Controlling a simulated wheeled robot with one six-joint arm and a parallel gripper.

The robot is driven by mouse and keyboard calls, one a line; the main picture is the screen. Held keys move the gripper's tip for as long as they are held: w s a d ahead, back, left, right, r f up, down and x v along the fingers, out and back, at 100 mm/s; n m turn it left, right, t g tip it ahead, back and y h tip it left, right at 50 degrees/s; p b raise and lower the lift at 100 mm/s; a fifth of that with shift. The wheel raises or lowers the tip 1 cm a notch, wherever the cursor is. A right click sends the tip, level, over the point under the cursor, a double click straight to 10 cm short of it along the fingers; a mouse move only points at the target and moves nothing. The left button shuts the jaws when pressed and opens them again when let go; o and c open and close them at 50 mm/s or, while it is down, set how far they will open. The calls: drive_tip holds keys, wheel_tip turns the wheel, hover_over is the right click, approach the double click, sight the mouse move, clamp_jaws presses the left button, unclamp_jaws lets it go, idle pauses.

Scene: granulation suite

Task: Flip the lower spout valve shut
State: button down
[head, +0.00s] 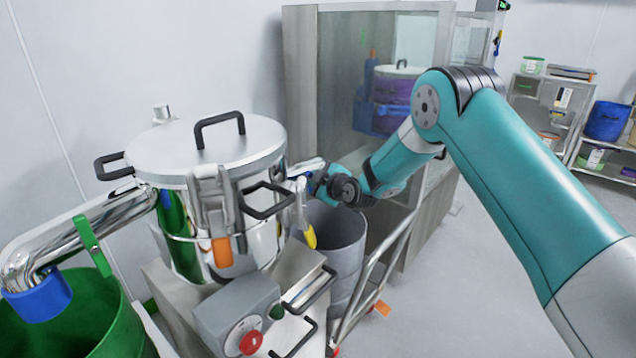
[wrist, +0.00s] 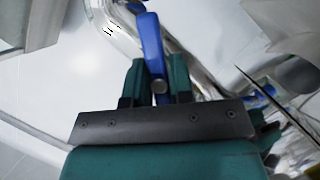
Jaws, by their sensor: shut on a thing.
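A blue valve lever (wrist: 150,40) stands between the two teal fingers of my gripper (wrist: 158,75) in the wrist view, and the fingers are shut on it. It lies against a shiny metal spout pipe (wrist: 190,62). In the head view my gripper (head: 318,184) is at the right side of a lidded steel vessel (head: 262,200), beside its short spout (head: 306,166). Only a small blue patch of the lever shows there; my gripper and the vessel's fittings hide the rest.
A larger spout (head: 100,215) with a green lever (head: 92,242) leads left over a green bin (head: 95,310). A grey drum (head: 345,235) stands below my gripper. A grey control box with a red knob (head: 251,343) is in front. A glazed cabinet (head: 335,70) stands behind; the floor at right is clear.

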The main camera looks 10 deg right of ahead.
drive_tip(key=m+g+y+b, duration=0.1)
drive_tip(key=m, duration=0.2)
drive_tip(key=shift+d+g, duration=0.1)
drive_tip(key=shift+g, duration=0.3)
drive_tip(key=m+g+y, duration=0.1)
drive_tip(key=m+y, duration=0.1)
drive_tip(key=m, duration=0.1)
drive_tip(key=shift+r+m, duration=0.1)
drive_tip(key=shift+m, duration=0.2)
drive_tip(key=c, duration=1)
unclamp_jaws()
drive_tip(key=shift+c, duration=0.2)
drive_tip(key=v, duration=1.7)
drive_tip(key=shift+d, duration=0.2)
drive_tip(key=shift+r, duration=0.1)
